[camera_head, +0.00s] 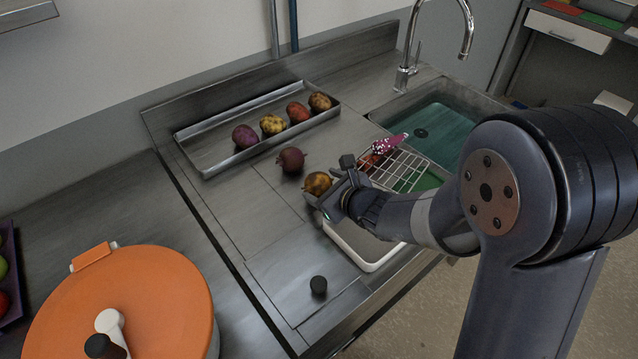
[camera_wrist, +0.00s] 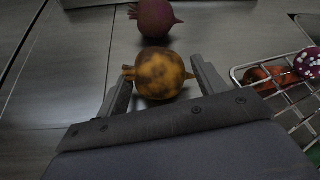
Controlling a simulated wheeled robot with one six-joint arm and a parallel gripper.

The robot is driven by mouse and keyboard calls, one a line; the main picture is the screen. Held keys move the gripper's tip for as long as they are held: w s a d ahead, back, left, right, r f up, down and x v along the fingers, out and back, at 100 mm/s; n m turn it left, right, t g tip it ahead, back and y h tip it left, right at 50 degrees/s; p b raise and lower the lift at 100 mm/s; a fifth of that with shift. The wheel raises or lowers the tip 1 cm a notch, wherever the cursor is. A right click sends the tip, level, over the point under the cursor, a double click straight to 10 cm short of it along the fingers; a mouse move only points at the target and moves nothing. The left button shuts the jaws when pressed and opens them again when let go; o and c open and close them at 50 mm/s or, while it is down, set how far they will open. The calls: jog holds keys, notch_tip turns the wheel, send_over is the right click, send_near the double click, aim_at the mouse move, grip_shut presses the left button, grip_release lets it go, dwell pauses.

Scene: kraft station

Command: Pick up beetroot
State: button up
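A dark red-purple beetroot (camera_head: 291,160) rests on the grey counter, with its thin root showing; it also shows at the top of the wrist view (camera_wrist: 155,17). A round, mottled yellow-brown root vegetable (camera_head: 317,183), beetroot-like in shape, lies nearer to me. In the wrist view the yellow-brown one (camera_wrist: 159,74) sits between the two fingers of my gripper (camera_wrist: 161,70), with small gaps on both sides. My gripper is open, and the fingers point toward the dark red beetroot beyond. In the head view my gripper (camera_head: 328,197) is low over the counter, partly hiding the yellow-brown one.
A metal tray (camera_head: 210,165) with several root vegetables stands at the back. To the right are a wire rack (camera_head: 402,168) with a pink spotted item (camera_head: 388,144), and a sink (camera_head: 440,125). An orange-lidded pot (camera_head: 140,305) and a black knob (camera_head: 318,285) are in front.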

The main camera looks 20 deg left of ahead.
aim_at(325, 184)
jog(key=c, duration=0.6)
jog(key=shift+r, duration=0.1)
notch_tip(325, 184, up, 10)
jog(key=p, duration=0.2)
jog(key=shift+p, duration=0.35)
